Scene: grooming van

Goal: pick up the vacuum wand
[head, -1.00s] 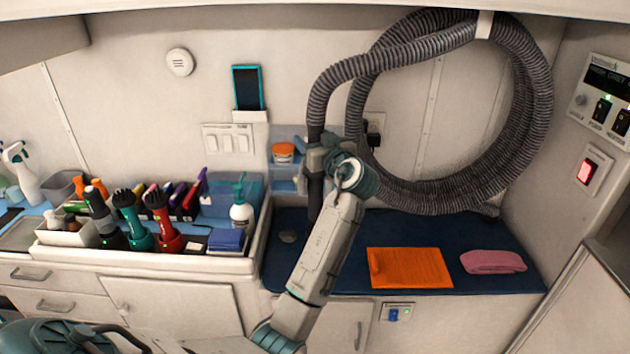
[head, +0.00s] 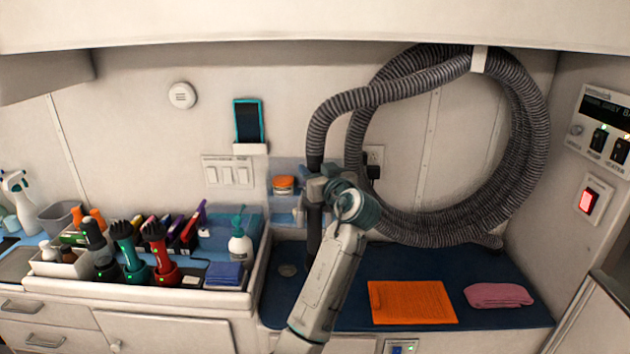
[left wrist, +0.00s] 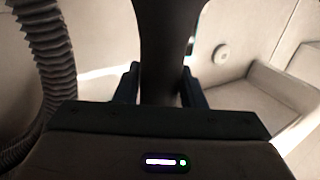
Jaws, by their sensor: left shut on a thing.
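The vacuum wand (head: 314,222) is a dark, upright tube hanging at the end of the grey ribbed hose, above the left part of the dark blue counter mat. My left gripper (head: 318,188) is shut around it just below the hose end, and my arm hides part of it. In the left wrist view the dark wand (left wrist: 160,60) stands between the two fingers of my left gripper (left wrist: 160,88). Whether the wand's lower end touches the mat cannot be told. My right gripper is not in view.
The ribbed hose (head: 530,130) hangs in big coils on the wall. An orange towel (head: 412,302) and a pink cloth (head: 498,296) lie on the blue mat (head: 480,262). A tray (head: 150,290) of clippers and bottles stands at left. A phone (head: 248,122) sits in a wall holder.

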